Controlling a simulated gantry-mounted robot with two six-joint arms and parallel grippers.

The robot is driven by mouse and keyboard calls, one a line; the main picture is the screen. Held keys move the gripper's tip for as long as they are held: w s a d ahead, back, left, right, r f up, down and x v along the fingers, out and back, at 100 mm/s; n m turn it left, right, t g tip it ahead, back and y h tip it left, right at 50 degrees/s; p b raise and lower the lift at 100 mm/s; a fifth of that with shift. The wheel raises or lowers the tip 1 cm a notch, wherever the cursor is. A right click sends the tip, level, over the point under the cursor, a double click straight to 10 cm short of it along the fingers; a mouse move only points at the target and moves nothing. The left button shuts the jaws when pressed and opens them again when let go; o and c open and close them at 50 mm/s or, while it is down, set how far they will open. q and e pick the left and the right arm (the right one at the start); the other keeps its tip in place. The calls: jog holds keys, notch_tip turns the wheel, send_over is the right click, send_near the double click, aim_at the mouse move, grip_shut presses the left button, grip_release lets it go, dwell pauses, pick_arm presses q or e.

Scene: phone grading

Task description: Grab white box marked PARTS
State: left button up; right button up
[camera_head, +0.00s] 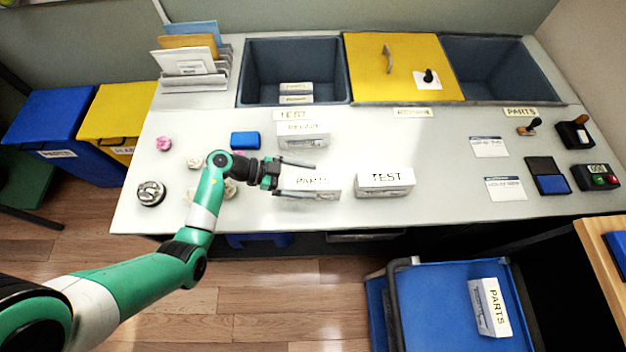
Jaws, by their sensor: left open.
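A white box marked PARTS (318,183) sits on the grey table left of a white box marked TEST (385,179). My left gripper (306,180) is open, its fingers reaching right over the PARTS box and hiding part of it. I cannot tell whether the fingers touch it. Another white box marked PARTS (491,307) lies tilted on the blue cart at the lower right. White boxes (296,93) lie in the left bin, one apparently marked PARTS. My right gripper is not in view.
A white box apparently marked REPAIR (305,134) lies just behind my gripper. The left bin (243,72) is open and a yellow lid (365,60) covers the middle one. Stamps, cards and a small keypad (594,178) stand at right. The table's middle right is clear.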

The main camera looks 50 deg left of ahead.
pick_arm(q)
jog(key=shift+x, duration=1.1)
grip_shut()
